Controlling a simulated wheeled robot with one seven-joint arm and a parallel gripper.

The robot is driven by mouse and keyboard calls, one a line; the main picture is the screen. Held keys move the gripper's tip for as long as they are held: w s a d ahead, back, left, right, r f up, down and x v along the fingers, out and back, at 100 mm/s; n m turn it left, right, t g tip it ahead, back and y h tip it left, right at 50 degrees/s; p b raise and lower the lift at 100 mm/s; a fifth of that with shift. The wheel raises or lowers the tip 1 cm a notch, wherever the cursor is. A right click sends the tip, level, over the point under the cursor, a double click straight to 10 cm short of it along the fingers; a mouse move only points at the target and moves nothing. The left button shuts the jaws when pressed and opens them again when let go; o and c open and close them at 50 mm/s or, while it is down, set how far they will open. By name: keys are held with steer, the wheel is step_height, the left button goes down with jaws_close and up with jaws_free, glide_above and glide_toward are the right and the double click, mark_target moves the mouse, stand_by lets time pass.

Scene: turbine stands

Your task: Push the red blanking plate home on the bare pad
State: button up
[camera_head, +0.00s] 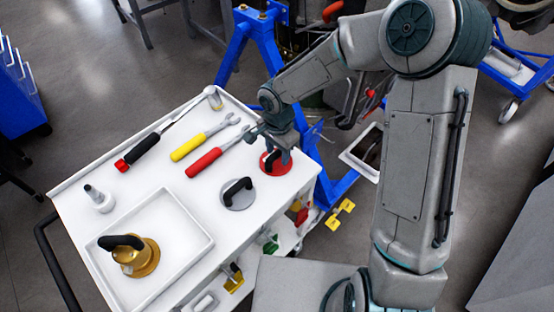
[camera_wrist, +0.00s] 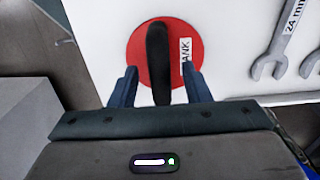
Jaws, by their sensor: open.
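The red blanking plate (camera_head: 269,168) lies flat on the white trolley top, near its right edge. My gripper (camera_head: 277,152) is right over it, pointing down. In the wrist view the plate (camera_wrist: 140,70) is a red disc with a black bar handle and a white label, partly hidden, ending in "ANK". The two blue fingers of my gripper (camera_wrist: 160,78) are apart, one on each side of the handle, with visible gaps to it. The handle is not gripped. I cannot make out the bare pad in either view.
On the white trolley (camera_head: 140,185) lie a grey plate with a black handle (camera_head: 239,200), red (camera_head: 204,162) and yellow (camera_head: 188,148) handled tools, a black-and-red tool (camera_head: 140,150), and a tray (camera_head: 190,245) with a brass piece (camera_head: 140,262). A blue stand (camera_head: 236,48) is behind.

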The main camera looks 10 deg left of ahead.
mark_target(278, 151)
jaws_close()
step_height(278, 151, up, 10)
steer(key=p, duration=0.6)
stand_by(0.4)
stand_by(0.5)
steer(key=w+d+f+n, duration=0.2)
steer(key=d+f+n, duration=0.1)
steer(key=d, duration=0.8)
steer(key=w+d+f+n, duration=0.2)
steer(key=d+f+n, duration=0.2)
steer(key=d, duration=0.6)
steer(key=shift+w+d+f, duration=0.2)
steer(key=shift+d+f, duration=0.15)
steer(key=shift+f, duration=0.2)
